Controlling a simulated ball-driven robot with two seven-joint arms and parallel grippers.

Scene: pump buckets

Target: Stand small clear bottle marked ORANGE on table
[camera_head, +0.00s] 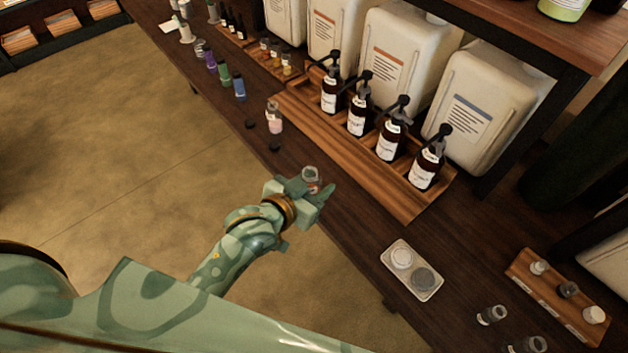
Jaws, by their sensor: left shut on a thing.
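My left gripper (316,190) is over the front part of the dark wooden table (355,222), shut on a small clear bottle (311,174). The top of the bottle shows above the fingers, and its lower part is hidden by them. I cannot read its label or tell whether its base touches the table. Another small clear bottle (274,118) with a pinkish label stands upright on the table, farther back to the left. My right gripper is not in view.
A wooden rack (402,208) with several brown pump bottles (391,139) stands behind the gripper, large white canisters (397,55) behind it. Small dark caps (274,147) lie to the left. A pale tray (428,293) with two round lids sits to the right. Bare table lies between.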

